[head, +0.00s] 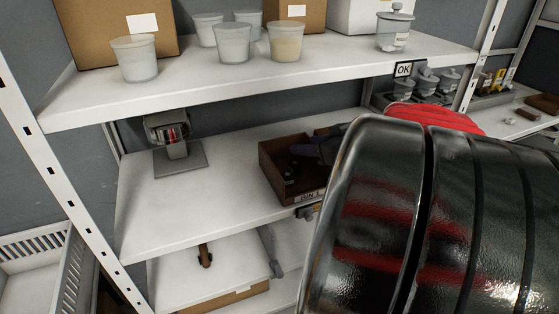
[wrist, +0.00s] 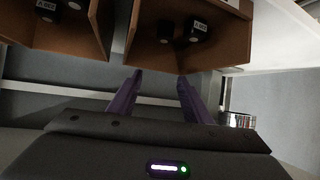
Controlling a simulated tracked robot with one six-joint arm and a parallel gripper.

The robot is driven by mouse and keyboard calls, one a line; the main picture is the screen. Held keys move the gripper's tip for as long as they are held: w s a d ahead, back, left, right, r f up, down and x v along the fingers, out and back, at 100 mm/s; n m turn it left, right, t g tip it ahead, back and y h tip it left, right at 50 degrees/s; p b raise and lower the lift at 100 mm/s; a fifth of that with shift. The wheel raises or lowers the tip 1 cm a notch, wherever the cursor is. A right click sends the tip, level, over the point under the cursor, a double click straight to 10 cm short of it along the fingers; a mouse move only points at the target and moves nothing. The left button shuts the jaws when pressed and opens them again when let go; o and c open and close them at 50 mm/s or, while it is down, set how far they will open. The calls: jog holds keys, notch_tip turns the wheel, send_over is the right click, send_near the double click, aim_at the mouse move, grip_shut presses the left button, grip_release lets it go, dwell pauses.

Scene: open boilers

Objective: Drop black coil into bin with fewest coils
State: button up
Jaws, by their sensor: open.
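A brown open bin (head: 272,178) stands on the middle shelf in the head view, with small dark coils inside. My gripper (head: 312,148) is over it, partly hidden by my own arm. The wrist view shows two bins side by side, a left bin (wrist: 100,25) and a right bin (wrist: 137,52), both cut off at the top. The left one holds black coils (wrist: 46,10) with white labels. Full coil counts are hidden.
Cups (head: 233,43), boxes (head: 120,35) and a lidded jar (head: 393,30) fill the upper shelf. A white crate (head: 50,262) is at lower left. The middle shelf's left front is clear.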

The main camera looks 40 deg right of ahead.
jog(key=v, duration=1)
dwell(0.5)
